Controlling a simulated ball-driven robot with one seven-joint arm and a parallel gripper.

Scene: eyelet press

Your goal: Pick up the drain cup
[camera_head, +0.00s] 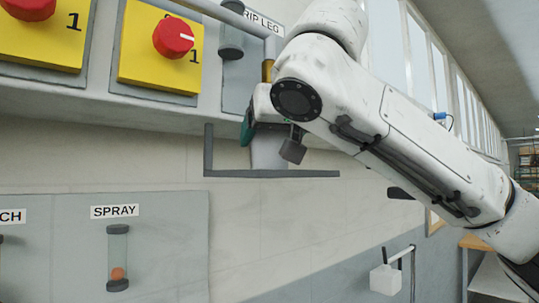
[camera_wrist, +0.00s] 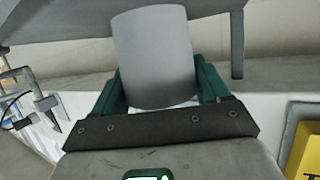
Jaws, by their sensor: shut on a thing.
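The drain cup (camera_head: 268,152) is a plain light grey cylinder below the brass-coloured pipe end (camera_head: 267,70) in the head view. My gripper (camera_head: 258,130) is at the cup, with one green finger showing on its left; my arm hides part of it. In the wrist view the cup (camera_wrist: 155,58) stands between the two green fingers of my gripper (camera_wrist: 158,88), which are shut on it. A dark grey bracket shelf (camera_head: 230,173) runs right under the cup. I cannot tell whether the cup touches it.
A panel with yellow plates and red knobs (camera_head: 173,37) is at upper left. A drip leg sight glass (camera_head: 231,42) is beside the pipe. The bracket's upright (camera_head: 208,149) stands left of the cup. A SPRAY sight tube (camera_head: 118,258) is below. A white block (camera_head: 385,280) hangs at lower right.

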